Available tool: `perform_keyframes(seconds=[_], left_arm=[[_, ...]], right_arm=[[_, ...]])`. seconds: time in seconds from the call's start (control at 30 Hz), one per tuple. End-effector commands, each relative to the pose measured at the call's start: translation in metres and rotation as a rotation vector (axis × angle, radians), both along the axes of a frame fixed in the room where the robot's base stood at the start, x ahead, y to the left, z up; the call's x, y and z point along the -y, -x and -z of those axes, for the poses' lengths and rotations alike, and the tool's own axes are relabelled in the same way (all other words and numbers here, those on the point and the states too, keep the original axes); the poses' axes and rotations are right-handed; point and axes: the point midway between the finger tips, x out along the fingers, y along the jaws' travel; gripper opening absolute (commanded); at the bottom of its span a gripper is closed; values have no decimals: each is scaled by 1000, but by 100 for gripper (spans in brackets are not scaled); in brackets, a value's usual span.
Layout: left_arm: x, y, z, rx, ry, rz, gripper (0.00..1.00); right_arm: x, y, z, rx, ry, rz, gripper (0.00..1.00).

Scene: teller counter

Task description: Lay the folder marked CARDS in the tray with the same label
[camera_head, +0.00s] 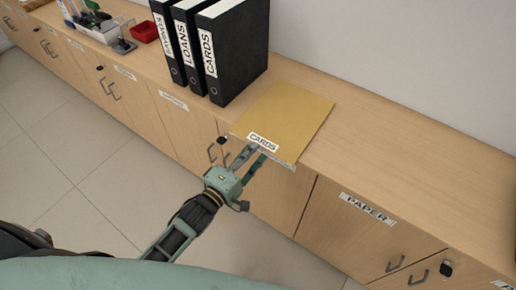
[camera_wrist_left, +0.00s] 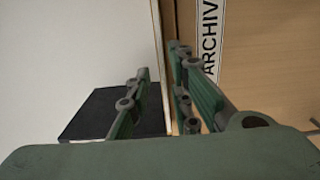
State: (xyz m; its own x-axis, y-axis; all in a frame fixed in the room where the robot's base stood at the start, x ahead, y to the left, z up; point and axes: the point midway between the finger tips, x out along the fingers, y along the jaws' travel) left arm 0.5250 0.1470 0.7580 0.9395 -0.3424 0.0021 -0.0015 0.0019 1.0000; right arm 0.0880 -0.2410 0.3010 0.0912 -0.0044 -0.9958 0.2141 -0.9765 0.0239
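A tan folder (camera_head: 290,110) with a white label reading CARDS (camera_head: 263,142) lies flat on the counter, with its labelled edge at the counter's front edge. My left gripper (camera_head: 252,158) is just in front of that edge. In the left wrist view its two fingers (camera_wrist_left: 159,70) are apart, on either side of a thin, edge-on strip (camera_wrist_left: 163,60); I see no clear contact. A tray labelled CARDS is not in view. My right gripper is not in view.
Black binders marked SAVINGS, LOANS and CARDS (camera_head: 235,50) stand left of the folder, against the wall. A red tray (camera_head: 144,32) and a desk organizer (camera_head: 97,27) are farther left. The counter (camera_head: 400,150) right of the folder is clear. Cabinet fronts with handles lie below.

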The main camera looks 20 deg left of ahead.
Motion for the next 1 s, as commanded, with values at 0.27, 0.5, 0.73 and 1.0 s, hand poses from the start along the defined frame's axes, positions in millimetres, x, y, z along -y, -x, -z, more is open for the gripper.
perform_keyframes(seconds=[0.27, 0.5, 0.73, 1.0], left_arm=[[7, -21, 0, -2, -1, -1, 20], [8, -23, 0, -3, -1, -1, 20], [8, -23, 0, -2, -1, -1, 14], [8, -23, 0, -2, -1, -1, 2]], right_arm=[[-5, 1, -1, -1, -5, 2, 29], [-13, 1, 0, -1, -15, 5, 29], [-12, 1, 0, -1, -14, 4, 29], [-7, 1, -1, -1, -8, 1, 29]])
